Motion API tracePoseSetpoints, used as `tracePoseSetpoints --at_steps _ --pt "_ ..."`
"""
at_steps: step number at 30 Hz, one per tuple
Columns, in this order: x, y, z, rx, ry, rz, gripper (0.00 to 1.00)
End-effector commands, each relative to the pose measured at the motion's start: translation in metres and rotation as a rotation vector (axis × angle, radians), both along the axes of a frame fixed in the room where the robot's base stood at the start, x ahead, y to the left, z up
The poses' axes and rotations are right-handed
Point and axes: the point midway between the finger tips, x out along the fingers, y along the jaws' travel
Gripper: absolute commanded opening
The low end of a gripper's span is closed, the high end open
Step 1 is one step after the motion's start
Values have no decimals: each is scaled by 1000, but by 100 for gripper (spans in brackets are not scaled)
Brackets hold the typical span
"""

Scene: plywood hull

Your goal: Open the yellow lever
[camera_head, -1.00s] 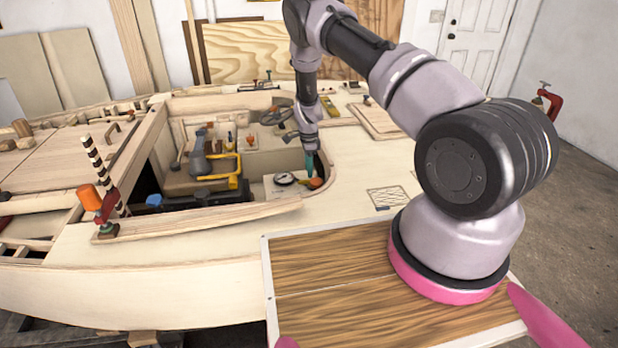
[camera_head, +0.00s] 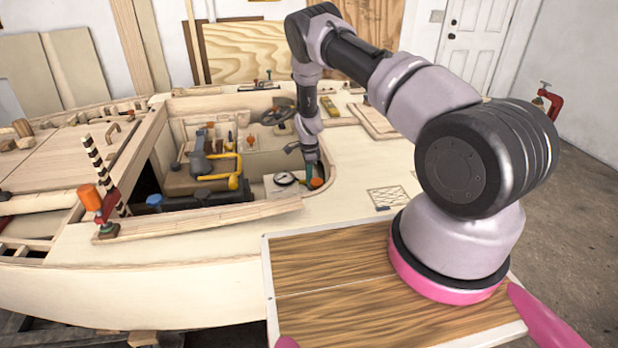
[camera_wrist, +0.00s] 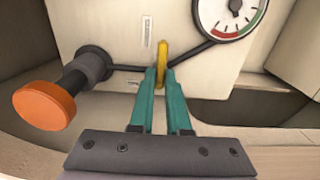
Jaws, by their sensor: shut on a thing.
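The yellow lever (camera_wrist: 162,58) stands upright in the middle of the wrist view, seen nearly edge-on, in front of a pale panel (camera_wrist: 120,25). My gripper (camera_wrist: 161,78) has its two teal fingers shut on the lever's near end, one on each side. In the head view my gripper (camera_head: 311,172) reaches down into the hull's cockpit, beside the gauge and the orange knob. The lever cannot be made out in the head view.
A round gauge (camera_wrist: 230,14) is close on the right, and an orange knob (camera_wrist: 42,106) on a dark stem sticks out on the left. Dark pipes run along the panel. The cockpit's wooden rim (camera_head: 325,185) surrounds the arm's end.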

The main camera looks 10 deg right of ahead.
Motion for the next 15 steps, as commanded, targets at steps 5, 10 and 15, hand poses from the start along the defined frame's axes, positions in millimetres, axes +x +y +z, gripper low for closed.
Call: tracePoseSetpoints --at_steps 5,10,15 --pt "0 0 0 0 0 34 0" --pt "-1 0 0 1 0 116 0" --pt "-2 0 0 2 0 249 0"
